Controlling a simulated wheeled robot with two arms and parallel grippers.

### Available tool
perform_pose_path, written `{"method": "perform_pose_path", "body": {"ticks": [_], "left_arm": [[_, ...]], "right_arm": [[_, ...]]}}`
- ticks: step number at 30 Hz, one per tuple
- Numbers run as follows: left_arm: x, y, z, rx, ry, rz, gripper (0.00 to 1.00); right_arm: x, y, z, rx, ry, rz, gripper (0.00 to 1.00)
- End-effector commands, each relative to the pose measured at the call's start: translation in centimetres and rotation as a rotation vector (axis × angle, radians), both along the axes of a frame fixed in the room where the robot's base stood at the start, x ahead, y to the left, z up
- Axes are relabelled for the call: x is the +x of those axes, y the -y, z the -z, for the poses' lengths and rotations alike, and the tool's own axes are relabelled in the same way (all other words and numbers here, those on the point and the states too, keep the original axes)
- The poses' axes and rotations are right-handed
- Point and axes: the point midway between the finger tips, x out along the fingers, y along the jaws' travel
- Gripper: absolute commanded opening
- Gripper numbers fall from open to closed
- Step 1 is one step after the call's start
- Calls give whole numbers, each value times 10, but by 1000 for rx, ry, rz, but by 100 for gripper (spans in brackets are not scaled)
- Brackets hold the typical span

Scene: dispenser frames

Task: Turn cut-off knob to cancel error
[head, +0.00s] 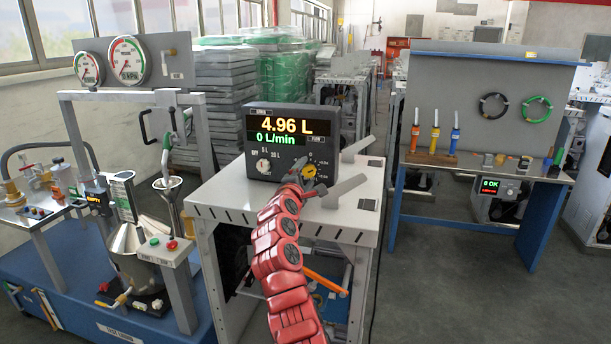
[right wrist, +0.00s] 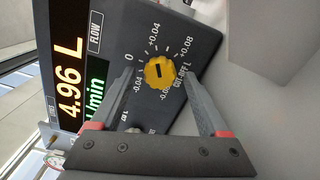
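The dark dispenser box (head: 257,177) stands on a white cart, its display reading 4.96 L and 0 L/min. The yellow cut-off knob (right wrist: 159,72) is on its panel, inside a scale from -0.08 to +0.08. In the head view the knob (head: 309,171) is partly hidden by my gripper. My right gripper (right wrist: 160,84) is open, fingers on either side of the knob in the picture; I see no contact. My left gripper is out of view.
A white selector knob (head: 263,165) sits left on the same panel. Two grey bars (head: 357,148) stick out above the cart top (head: 225,192), right of the box. A test rig with gauges (head: 128,60) stands left, a blue-legged workbench (head: 470,166) right.

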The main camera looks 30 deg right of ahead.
Motion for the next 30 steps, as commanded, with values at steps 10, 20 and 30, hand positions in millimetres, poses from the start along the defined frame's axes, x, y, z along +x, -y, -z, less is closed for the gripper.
{"method": "perform_pose_path", "body": {"ticks": [10,20,30], "left_arm": [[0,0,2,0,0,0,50],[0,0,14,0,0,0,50],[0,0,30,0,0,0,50]], "right_arm": [[-5,-5,0,-1,1,2,78],[-36,-45,2,-3,3,-4,78],[-83,-100,2,-4,2,-5,78]]}}
